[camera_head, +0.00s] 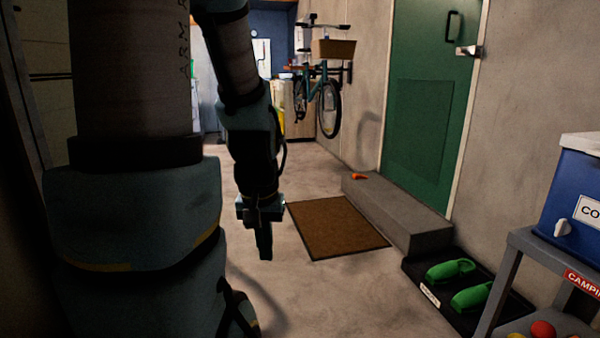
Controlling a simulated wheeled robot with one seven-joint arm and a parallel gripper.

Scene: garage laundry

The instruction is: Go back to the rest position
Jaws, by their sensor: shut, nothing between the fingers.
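My gripper (265,246) hangs from my arm left of the middle of the head view, pointing down. Its fingers are together and nothing shows between them. It is in the air, and in the picture it sits just left of the brown doormat (338,226). My arm's large upper links fill the left of the view and hide what is behind them.
A grey step (400,213) with a small orange object (359,177) lies before the green door (433,95). A black tray (460,311) with green clogs (450,270) and a grey cart (520,240) with a blue cooler (574,205) stand at right.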

